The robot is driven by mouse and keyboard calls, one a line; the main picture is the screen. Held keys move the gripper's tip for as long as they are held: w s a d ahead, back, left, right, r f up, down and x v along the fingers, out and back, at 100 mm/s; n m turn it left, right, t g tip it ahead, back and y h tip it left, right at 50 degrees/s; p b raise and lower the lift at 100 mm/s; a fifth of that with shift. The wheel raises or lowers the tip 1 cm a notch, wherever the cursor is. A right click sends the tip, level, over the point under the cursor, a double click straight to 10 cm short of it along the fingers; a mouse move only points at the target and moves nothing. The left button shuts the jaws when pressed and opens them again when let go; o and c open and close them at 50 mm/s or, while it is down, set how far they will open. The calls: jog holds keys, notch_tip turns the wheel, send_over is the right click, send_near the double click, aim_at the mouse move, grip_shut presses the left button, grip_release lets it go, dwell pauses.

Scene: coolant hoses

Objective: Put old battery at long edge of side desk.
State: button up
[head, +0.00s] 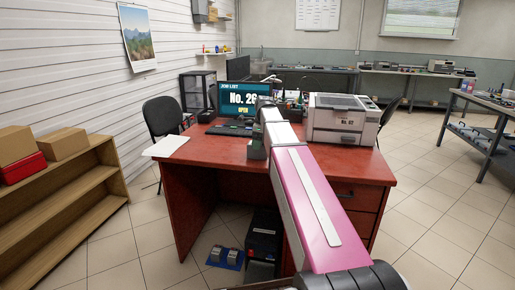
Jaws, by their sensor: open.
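A red-brown desk (205,150) stands in front of me; I cannot tell whether it is the side desk. My magenta and white arm reaches across its top. The arm's far end is over the middle of the desk, where my gripper (257,150) shows as a small dark grey shape near the front edge. Its fingers are too small to make out, and nothing is clearly held. I cannot pick out the old battery for sure; the arm hides part of the desktop.
A monitor (242,97), a keyboard (230,130) and a printer (341,120) stand on the desk. White paper (166,146) lies at its left corner. A wooden shelf (75,205) with boxes is at left. Dark chairs stand behind.

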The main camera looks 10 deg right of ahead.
jog(key=r, duration=0.5)
jog(key=d+r, duration=0.1)
jog(key=r, duration=0.2)
jog(key=shift+s+d+r, duration=0.1)
jog(key=shift+s+r, duration=0.15)
jog(key=shift+r, duration=0.1)
